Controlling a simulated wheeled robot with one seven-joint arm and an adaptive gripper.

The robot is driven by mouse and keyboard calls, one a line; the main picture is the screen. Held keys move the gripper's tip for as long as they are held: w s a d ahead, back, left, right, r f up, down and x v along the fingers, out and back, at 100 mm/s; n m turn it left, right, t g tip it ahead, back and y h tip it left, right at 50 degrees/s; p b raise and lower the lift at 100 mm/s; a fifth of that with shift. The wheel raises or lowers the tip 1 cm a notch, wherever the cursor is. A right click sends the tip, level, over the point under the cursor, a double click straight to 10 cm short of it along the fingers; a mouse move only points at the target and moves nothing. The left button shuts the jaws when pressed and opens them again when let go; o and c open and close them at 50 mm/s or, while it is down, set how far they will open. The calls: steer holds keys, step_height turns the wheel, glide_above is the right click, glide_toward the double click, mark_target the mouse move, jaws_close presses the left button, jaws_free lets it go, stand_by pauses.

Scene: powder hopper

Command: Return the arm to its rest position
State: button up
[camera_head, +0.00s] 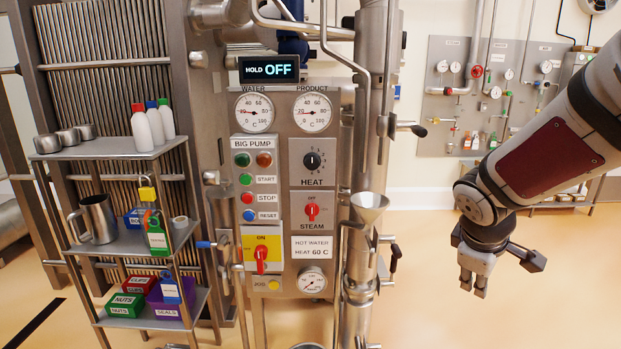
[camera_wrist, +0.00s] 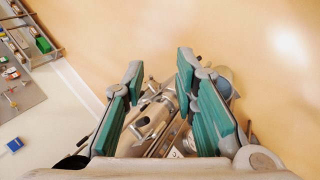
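My arm comes in from the right in the head view. My gripper (camera_head: 474,286) hangs fingers-down at the right, in front of bare floor and well to the right of the panel. In the wrist view my gripper (camera_wrist: 162,85) has its two teal-padded fingers apart with a clear gap. Nothing is held between them. Metal pipework (camera_wrist: 153,118) shows beyond the gap, apart from the fingers.
The control panel (camera_head: 277,220) with gauges, buttons and a HOLD OFF display (camera_head: 269,69) stands in the middle. A metal funnel (camera_head: 369,207) sits on pipework right of it. A shelf rack (camera_head: 122,242) with bottles, jug and boxes is at left. Floor around my gripper is clear.

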steer(key=s+a+r+m+y+p, duration=0.1)
steer(key=s+a+r+m+p, duration=0.1)
steer(key=s+r, duration=0.3)
steer(key=s+a+r+m+y+p, duration=0.1)
steer(key=s+a+r+m+p, duration=0.2)
steer(key=s, duration=1)
steer(key=s+a+r+m+y+p, duration=0.2)
steer(key=s+a+r, duration=0.4)
steer(key=s, duration=0.3)
steer(key=shift+s+a+r+m+p, duration=0.3)
steer(key=shift+r+m, duration=0.15)
steer(key=shift+m, duration=0.35)
